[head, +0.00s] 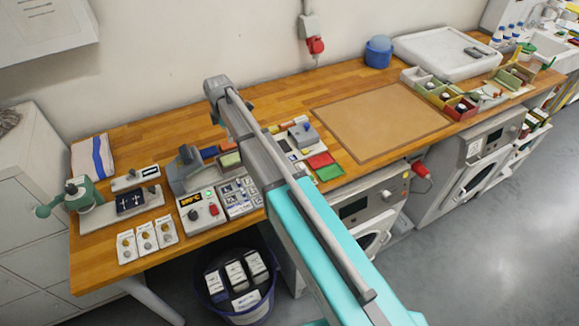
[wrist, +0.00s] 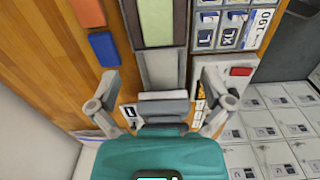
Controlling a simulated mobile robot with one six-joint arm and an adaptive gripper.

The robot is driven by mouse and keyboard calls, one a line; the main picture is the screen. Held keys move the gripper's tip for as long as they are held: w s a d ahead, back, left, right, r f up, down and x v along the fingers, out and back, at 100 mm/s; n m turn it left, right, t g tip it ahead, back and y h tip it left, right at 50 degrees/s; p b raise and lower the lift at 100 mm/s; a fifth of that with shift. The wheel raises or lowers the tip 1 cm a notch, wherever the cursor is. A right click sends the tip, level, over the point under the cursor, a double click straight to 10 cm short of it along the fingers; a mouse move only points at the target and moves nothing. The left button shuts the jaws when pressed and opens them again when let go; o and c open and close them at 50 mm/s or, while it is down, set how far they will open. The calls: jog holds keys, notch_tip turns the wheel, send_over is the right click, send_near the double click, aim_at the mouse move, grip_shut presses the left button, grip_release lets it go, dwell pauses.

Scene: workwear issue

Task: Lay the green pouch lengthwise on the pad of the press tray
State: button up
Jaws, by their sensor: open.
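A pale green, oblong pad (wrist: 157,22) lies in the dark grey press tray (wrist: 180,30) at the top of the wrist view, cut by the frame edge. It also shows in the head view (head: 230,159), left of my arm. I cannot tell whether a pouch lies on it. I cannot single out the green pouch; a bright green flat piece (head: 329,173) lies right of my arm, but may be a mat. My gripper (wrist: 163,88) is open and empty, its fingers apart over the grey press body (wrist: 162,70). My arm hides part of the bench.
A blue block (wrist: 104,48) and an orange block (wrist: 88,12) lie left of the tray. Size-label tiles (head: 238,195) and a control box (head: 200,208) stand at the front. A red flat piece (head: 320,160) lies by the green one. The brown mat (head: 380,120) is clear.

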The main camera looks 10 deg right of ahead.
jog(key=s+d+m, duration=2)
jog(key=s+d, duration=0.2)
jog(key=s, duration=0.3)
jog(key=shift+s+d+m, duration=0.15)
jog(key=shift+s+m, duration=0.1)
jog(key=shift+m, duration=0.15)
notch_tip(320, 180, down, 5)
jog(key=b, duration=0.5)
jog(key=shift+f, duration=0.2)
